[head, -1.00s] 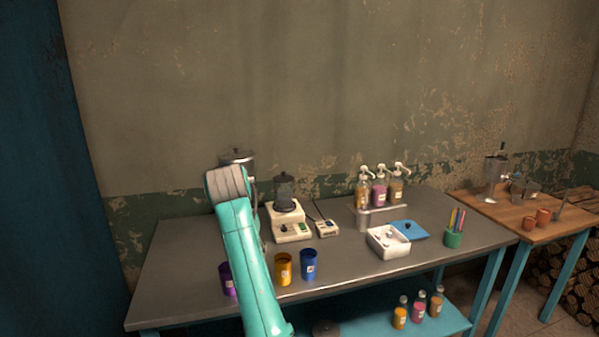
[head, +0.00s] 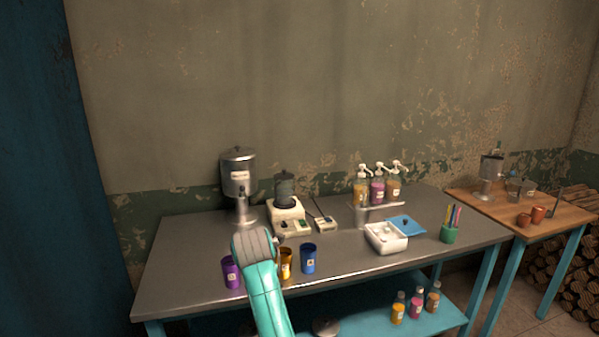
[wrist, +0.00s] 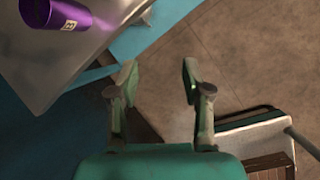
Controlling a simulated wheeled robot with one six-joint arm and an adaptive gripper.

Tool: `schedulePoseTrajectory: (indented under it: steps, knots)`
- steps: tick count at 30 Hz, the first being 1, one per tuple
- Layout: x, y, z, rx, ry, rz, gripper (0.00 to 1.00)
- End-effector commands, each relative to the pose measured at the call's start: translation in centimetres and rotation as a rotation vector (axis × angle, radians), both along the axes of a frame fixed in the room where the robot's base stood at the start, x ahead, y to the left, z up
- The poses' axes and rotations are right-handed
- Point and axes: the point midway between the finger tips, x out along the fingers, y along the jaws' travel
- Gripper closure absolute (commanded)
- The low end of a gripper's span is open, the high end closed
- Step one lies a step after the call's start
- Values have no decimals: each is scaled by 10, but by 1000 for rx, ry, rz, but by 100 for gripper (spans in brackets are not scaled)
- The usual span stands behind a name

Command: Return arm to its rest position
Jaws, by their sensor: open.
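My gripper (wrist: 158,85) shows in the wrist view with its two fingers apart and nothing between them. It hangs over the floor, just beyond the corner of the metal table. In the head view my teal arm rises from the bottom edge and covers part of the table's front; the gripper itself is hidden there. A purple cup (head: 232,272) stands left of the arm, and it also shows in the wrist view (wrist: 58,12). An orange cup (head: 286,264) is partly behind the arm, and a blue cup (head: 308,258) stands to its right.
The metal table (head: 180,270) carries a steel dispenser (head: 239,175), a hot plate with a dark pot (head: 285,190), pump bottles (head: 377,190), a white box (head: 386,238) and a green pen cup (head: 450,232). Several bottles stand on the lower shelf (head: 370,320). A wooden side table (head: 490,212) is at right.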

Motion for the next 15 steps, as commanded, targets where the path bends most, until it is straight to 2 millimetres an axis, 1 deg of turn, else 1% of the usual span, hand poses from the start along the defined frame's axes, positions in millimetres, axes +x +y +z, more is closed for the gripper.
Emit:
schedulePoseTrajectory:
  steps: [1, 6, 8, 9, 11, 12, 15]
  knots:
    - [-4, -8, -21, 17, -5, -33, 51]
    - [-19, -35, -86, 114, -58, -174, 51]
    - [-26, -45, -108, 152, -78, -225, 51]
    - [-31, -51, -121, 178, -90, -259, 51]
    - [-41, -61, -141, 218, -107, -308, 51]
    - [-48, -68, -154, 245, -118, -342, 51]
    - [-67, -84, -184, 314, -146, -424, 51]
